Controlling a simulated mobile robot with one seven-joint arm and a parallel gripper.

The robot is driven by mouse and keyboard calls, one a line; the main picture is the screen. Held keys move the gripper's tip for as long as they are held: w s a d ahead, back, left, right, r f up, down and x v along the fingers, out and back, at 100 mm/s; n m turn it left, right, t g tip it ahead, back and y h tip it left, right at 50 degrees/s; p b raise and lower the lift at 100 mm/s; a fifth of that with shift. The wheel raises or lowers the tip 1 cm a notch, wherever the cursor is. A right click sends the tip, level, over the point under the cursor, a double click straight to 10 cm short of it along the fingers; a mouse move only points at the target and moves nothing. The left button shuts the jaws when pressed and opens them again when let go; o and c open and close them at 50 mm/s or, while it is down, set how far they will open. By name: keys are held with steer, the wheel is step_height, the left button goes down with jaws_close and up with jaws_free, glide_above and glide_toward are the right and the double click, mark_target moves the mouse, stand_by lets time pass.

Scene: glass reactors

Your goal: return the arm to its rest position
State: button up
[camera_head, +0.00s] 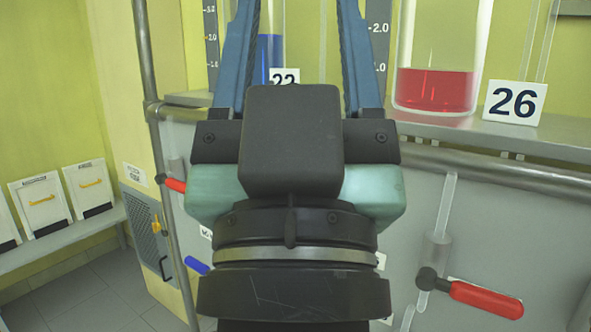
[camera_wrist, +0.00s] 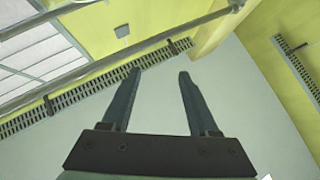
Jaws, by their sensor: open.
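My gripper (camera_wrist: 161,74) is open, with its two blue-grey fingers apart and nothing between them in the wrist view. In the head view my gripper and wrist fill the middle of the picture, fingers pointing up, with the fingertips cut off by the top edge. The gripper hides part of the reactor shelf behind it. A glass reactor with blue liquid (camera_head: 270,55) shows between the fingers, above a label reading 22 (camera_head: 284,76). A reactor with red liquid (camera_head: 434,90) stands to the right, beside a label reading 26 (camera_head: 514,102).
A metal rail (camera_head: 500,170) runs along the shelf front. Red-handled valves (camera_head: 486,299) and a blue handle (camera_head: 197,265) stick out below it. A vertical pipe (camera_head: 146,50) stands at left. White boxes (camera_head: 40,202) sit on a bench; the floor (camera_head: 75,295) before it is clear.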

step_height(320, 180, up, 16)
steer(key=s+p, duration=0.1)
steer(key=p, duration=1.4)
